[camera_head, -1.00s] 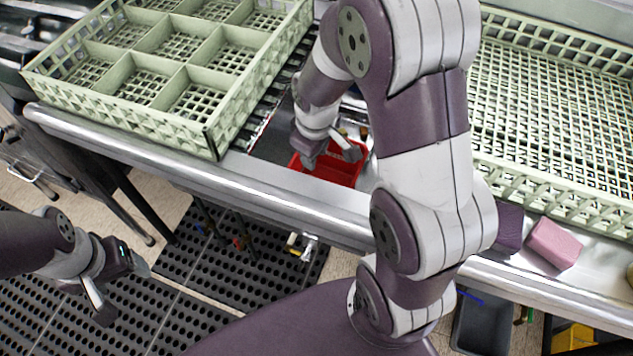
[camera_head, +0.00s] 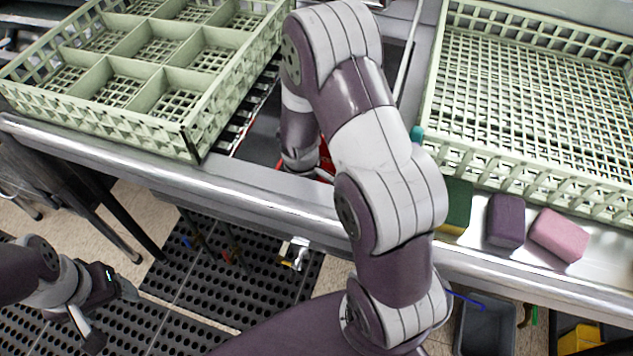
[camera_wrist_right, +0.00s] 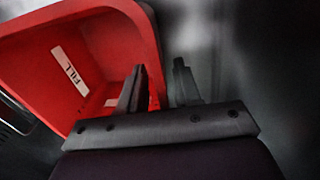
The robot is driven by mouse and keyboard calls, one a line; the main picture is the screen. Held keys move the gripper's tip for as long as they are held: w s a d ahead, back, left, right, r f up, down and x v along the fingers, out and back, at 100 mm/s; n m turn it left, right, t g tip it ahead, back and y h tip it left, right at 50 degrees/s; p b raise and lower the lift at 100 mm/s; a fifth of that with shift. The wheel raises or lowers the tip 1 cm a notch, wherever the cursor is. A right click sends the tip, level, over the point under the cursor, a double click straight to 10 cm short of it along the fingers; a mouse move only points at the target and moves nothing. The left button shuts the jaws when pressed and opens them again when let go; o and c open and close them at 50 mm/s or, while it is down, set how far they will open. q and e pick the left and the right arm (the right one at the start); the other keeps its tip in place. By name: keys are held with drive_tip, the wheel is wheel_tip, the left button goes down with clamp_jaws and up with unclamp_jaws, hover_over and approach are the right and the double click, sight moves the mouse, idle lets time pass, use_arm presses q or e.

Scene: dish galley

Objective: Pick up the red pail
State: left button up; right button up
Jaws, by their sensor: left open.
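The red pail (camera_head: 326,158) sits in the sunken metal counter between the two racks, mostly hidden behind my right arm in the head view. In the right wrist view the pail (camera_wrist_right: 105,45) fills the upper left, with a white "FILL" label on its inner wall. My right gripper (camera_wrist_right: 160,82) has its fingers apart, with the pail's right wall between them. The left finger is on the pail's inner side and the right finger outside; a gap shows beside the right finger. My left gripper (camera_head: 113,312) is open and empty, low at the left above the floor mat.
A green divided rack (camera_head: 190,140) stands left, and a large open green rack (camera_head: 520,185) right. A green-yellow sponge (camera_head: 455,205), purple block (camera_head: 506,221) and pink block (camera_head: 559,235) lie along the counter edge (camera_head: 230,195). A grey bin (camera_head: 485,325) stands below.

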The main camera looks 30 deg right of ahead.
clamp_jaws()
